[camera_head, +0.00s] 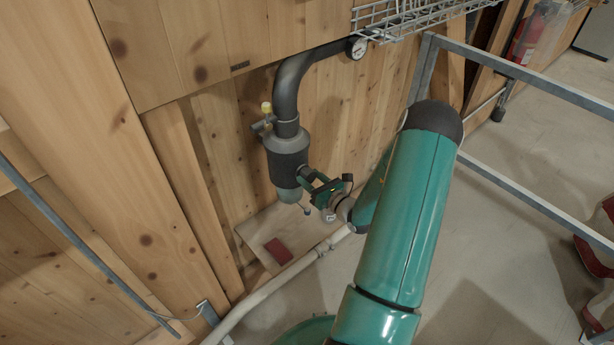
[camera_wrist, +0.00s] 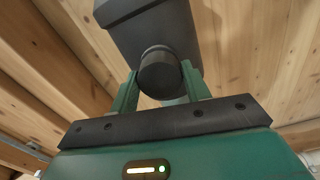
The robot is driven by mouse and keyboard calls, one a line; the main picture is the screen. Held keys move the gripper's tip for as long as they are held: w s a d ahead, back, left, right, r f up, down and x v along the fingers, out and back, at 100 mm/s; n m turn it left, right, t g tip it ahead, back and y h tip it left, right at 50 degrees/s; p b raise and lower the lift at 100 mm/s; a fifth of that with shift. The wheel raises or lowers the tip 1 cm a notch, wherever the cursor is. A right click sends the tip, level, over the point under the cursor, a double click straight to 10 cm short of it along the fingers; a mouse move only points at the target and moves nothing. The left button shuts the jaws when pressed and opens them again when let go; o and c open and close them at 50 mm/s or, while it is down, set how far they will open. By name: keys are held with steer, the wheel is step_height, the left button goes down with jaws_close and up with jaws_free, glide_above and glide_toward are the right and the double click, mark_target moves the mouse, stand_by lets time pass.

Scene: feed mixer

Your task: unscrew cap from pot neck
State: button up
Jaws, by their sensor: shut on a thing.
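The pot (camera_head: 287,150) is a dark upright cylinder on a bent black pipe at the wooden wall. It also shows as a dark body at the top of the wrist view (camera_wrist: 148,25). My gripper (camera_head: 312,180) reaches it from the lower right. In the wrist view my gripper (camera_wrist: 160,82) has its two green fingers on either side of the round black cap (camera_wrist: 160,75), shut on it. The cap sits at the end of the short neck on the pot's side. The neck is mostly hidden behind the cap.
A gauge (camera_head: 357,48) and a wire tray (camera_head: 415,18) are above right. A yellow-knobbed valve (camera_head: 266,108) is on the pot's left side. Below are a board with a red block (camera_head: 278,251) and a pale pipe (camera_head: 285,279). A metal frame (camera_head: 520,72) stands at right.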

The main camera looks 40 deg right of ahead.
steer(key=n, duration=0.6)
steer(key=shift+s, duration=0.15)
steer(key=shift+s, duration=0.15)
steer(key=shift+s+d, duration=0.1)
steer(key=shift+s, duration=2.65)
